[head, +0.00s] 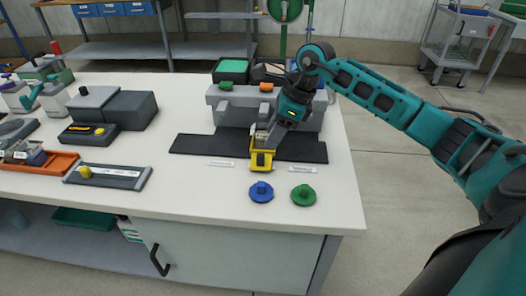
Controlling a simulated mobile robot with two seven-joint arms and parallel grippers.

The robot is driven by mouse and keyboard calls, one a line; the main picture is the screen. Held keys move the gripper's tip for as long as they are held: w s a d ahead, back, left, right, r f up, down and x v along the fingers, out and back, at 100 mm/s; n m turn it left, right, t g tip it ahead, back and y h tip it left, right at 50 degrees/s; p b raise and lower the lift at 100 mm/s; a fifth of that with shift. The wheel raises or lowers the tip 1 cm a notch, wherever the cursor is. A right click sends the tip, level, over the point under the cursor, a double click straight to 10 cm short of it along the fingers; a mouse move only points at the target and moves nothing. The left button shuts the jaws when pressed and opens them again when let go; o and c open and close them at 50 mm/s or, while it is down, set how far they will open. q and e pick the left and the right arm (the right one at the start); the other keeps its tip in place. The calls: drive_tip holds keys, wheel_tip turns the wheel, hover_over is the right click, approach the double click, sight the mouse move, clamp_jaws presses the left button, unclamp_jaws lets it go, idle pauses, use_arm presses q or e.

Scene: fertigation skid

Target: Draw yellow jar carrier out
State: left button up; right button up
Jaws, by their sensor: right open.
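The yellow jar carrier (262,161) sits at the front edge of a dark mat, in front of a grey housing (225,108) on the white bench. My right gripper (263,142) reaches down from the upper right and is open at the carrier's back part. The gripper partly covers the carrier there, and I cannot tell whether the fingers touch it. My left gripper is not in view.
The dark mat (195,145) lies under the housing. A blue knobbed disc (261,192) and a green one (303,195) lie in front of the carrier. Left are a grey slide plate (125,178), an orange tray (62,163) and dark boxes (128,108). The bench's right edge is close.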

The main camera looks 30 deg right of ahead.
sight(261, 155)
drive_tip(key=x, duration=0.7)
clamp_jaws()
idle(0.3)
